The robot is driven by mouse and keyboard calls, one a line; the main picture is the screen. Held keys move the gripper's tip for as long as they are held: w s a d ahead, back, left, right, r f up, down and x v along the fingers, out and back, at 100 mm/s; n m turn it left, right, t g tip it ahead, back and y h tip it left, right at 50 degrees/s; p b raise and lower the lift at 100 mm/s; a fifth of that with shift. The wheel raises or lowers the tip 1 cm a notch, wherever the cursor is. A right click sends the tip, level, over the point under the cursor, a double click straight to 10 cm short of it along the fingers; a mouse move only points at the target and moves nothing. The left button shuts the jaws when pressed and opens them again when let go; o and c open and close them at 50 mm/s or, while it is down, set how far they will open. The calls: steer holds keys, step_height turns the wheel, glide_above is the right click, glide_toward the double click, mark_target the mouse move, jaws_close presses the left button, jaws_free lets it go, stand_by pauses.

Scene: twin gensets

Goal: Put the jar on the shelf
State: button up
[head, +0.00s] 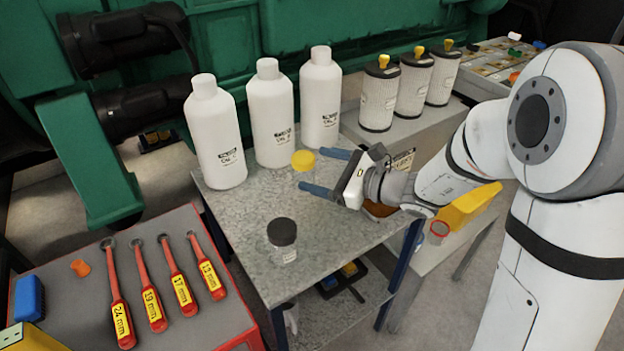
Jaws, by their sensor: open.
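A clear jar with a black lid (281,238) stands upright near the front of the grey metal table. A second clear jar with a yellow lid (303,162) stands farther back, by the white bottles. My gripper (312,170) is open, its two blue fingers pointing left, with the yellow-lidded jar at their tips; I cannot tell whether they touch it. An amber-coloured item (380,209) is partly hidden under my gripper. A lower shelf (325,325) shows beneath the tabletop. Which jar or shelf is meant is unclear.
Several white bottles (268,115) line the table's back edge. Several filters (380,95) stand on a grey bench behind. A yellow funnel-like item (467,207) lies right of my wrist. A red tool tray (180,335) holds wrenches at left. The tabletop's front middle (335,240) is clear.

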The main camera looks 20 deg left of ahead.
mark_target(311, 165)
steer(key=w+f+m+t, duration=0.1)
steer(key=w+f+m, duration=0.1)
steer(key=w+f+m+t+b, duration=0.1)
steer(key=w+f+m+t, duration=0.1)
steer(key=w+f+m+t+b, duration=0.1)
steer(key=w+f, duration=0.1)
steer(key=shift+w+a+m, duration=0.3)
steer(key=shift+m, duration=0.1)
steer(key=shift+w+a+t, duration=0.25)
steer(key=shift+a+t, duration=0.05)
steer(key=shift+t, duration=0.1)
steer(key=x, duration=0.4)
steer(key=f+x, duration=0.1)
steer(key=x, duration=0.2)
steer(key=shift+s+p, duration=0.2)
steer(key=shift+p, duration=0.1)
steer(key=shift+c, duration=0.2)
steer(key=c, duration=1.4)
